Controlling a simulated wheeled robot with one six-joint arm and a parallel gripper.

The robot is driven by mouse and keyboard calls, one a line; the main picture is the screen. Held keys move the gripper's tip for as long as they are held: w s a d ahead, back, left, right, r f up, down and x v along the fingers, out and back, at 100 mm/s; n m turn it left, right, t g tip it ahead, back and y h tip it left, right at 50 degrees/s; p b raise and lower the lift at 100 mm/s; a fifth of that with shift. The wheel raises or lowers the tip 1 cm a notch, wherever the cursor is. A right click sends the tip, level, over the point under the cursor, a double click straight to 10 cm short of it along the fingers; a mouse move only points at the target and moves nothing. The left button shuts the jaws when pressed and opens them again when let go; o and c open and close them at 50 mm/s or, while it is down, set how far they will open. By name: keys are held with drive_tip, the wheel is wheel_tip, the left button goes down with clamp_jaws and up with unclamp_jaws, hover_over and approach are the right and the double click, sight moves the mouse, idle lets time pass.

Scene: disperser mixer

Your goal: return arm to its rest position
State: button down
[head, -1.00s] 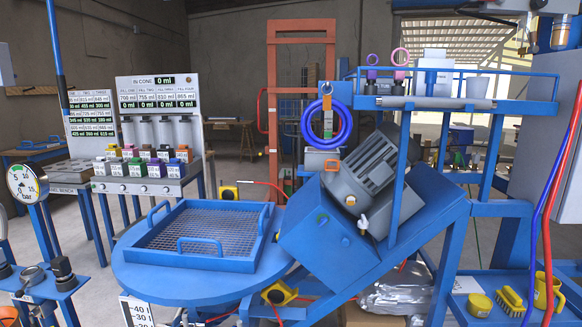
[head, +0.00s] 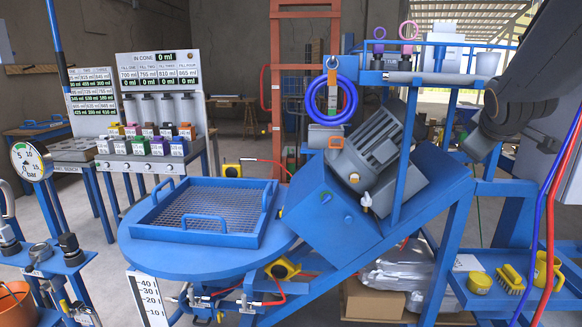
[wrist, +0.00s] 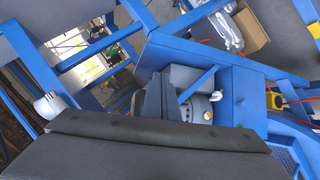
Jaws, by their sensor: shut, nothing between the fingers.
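My arm (head: 525,85) shows in the head view as dark grey links coming in from the upper right, beside the blue mixer stand. Its gripper end is not clear in the head view. In the wrist view my gripper (wrist: 160,88) shows as dark fingers that are together and empty, above a wide dark body along the bottom. Behind the fingers is the tilted blue mixer housing (wrist: 233,95). In the head view this housing (head: 325,220) carries a grey motor (head: 370,150). I cannot tell the exact gap between fingers and mixer.
A blue round table (head: 150,256) with a mesh tray (head: 208,239) stands at centre left. Blue and red hoses (head: 551,230) hang at the right. A yellow brush (head: 511,278) and mug (head: 547,267) sit low at right. An orange bucket (head: 16,304) stands at lower left.

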drive_tip(key=s+a+f+m+g+y, duration=0.1)
drive_tip(key=s+a+f, duration=0.4)
drive_tip(key=a+f, duration=0.6)
drive_tip(key=s+a+f+m+g+y, duration=0.2)
drive_tip(key=s+a+f+g+y, duration=0.2)
drive_tip(key=a+f, duration=0.8)
drive_tip(key=shift+s+a+g, duration=0.5)
drive_tip(key=shift+s+g, duration=0.1)
drive_tip(key=shift+s, duration=0.15)
drive_tip(key=c, duration=2.1)
unclamp_jaws()
drive_tip(key=s+a+f+g, duration=0.1)
drive_tip(key=s+a, duration=0.1)
drive_tip(key=s+a+f+m, duration=0.1)
drive_tip(key=s, duration=0.1)
drive_tip(key=s+a+f+g+y, duration=0.1)
drive_tip(key=s+a+f, duration=0.1)
drive_tip(key=s, duration=0.1)
drive_tip(key=shift+a+m+g, duration=0.3)
drive_tip(key=shift+a, duration=0.05)
drive_tip(key=o, duration=0.3)
drive_tip(key=shift+s, duration=0.15)
drive_tip(key=shift+o, duration=0.3)
drive_tip(key=shift+d, duration=0.1)
